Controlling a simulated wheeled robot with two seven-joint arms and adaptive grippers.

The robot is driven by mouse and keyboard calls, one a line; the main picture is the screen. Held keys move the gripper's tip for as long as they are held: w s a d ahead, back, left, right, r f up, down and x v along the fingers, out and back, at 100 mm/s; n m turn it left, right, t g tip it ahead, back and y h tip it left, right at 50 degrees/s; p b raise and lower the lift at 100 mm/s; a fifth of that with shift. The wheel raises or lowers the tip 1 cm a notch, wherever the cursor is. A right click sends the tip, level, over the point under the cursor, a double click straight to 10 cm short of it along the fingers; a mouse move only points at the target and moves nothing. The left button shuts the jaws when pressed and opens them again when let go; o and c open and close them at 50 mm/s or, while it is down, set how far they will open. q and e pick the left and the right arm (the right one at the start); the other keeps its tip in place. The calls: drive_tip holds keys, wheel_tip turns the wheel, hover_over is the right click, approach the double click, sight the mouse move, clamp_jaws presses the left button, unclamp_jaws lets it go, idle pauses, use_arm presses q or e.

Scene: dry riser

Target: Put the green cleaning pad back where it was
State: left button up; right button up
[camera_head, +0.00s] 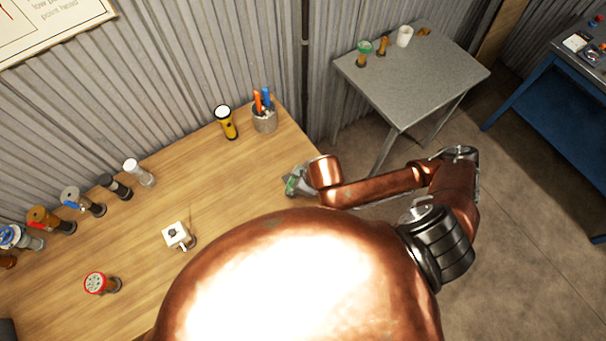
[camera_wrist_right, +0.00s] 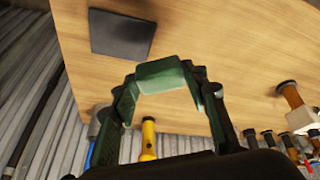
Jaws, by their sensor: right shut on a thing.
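The green cleaning pad (camera_wrist_right: 161,72) is between the fingertips of my right gripper (camera_wrist_right: 163,80) in the right wrist view. The gripper is shut on it. In the head view my right gripper (camera_head: 297,183) is over the right edge of the wooden table (camera_head: 215,185), with a bit of green showing at its tip. The pad appears held above the tabletop; the exact height is unclear. A dark square mat (camera_wrist_right: 121,35) lies flat on the wood in the wrist view, apart from the pad. My copper body hides that area in the head view. My left gripper is out of view.
A yellow flashlight (camera_head: 226,122) and a pen cup (camera_head: 264,119) stand at the table's back right. Several valves and fittings line the left back. A white-topped fitting (camera_head: 177,235) and a red-topped one (camera_head: 98,283) stand in front. A grey side table (camera_head: 420,75) is beyond.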

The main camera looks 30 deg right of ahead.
use_arm(q)
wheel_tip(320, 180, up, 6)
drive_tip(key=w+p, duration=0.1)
drive_tip(key=p, duration=0.3)
use_arm(e)
drive_tip(key=s+r+n+g+y, duration=0.1)
drive_tip(key=s+r+n, duration=0.15)
drive_tip(key=s, duration=0.25)
drive_tip(key=w+d+f+b, duration=0.1)
drive_tip(key=w+d+f, duration=0.1)
drive_tip(key=w, duration=0.1)
drive_tip(key=w+d+f+b, duration=0.1)
drive_tip(key=w+f+b, duration=0.1)
drive_tip(key=w+f, duration=0.1)
drive_tip(key=w+d+f+b, duration=0.2)
drive_tip(key=w+f, duration=0.1)
drive_tip(key=w, duration=0.1)
drive_tip(key=shift+d+f, duration=0.25)
drive_tip(key=shift+d, duration=0.1)
drive_tip(key=shift+w+d+f, duration=0.25)
drive_tip(key=shift+w+f, duration=0.25)
drive_tip(key=shift+f, duration=0.2)
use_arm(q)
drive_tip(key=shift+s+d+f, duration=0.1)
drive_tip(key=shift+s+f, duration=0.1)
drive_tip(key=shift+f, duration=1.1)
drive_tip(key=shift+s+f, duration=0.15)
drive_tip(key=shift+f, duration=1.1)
use_arm(e)
drive_tip(key=shift+f, duration=1.5)
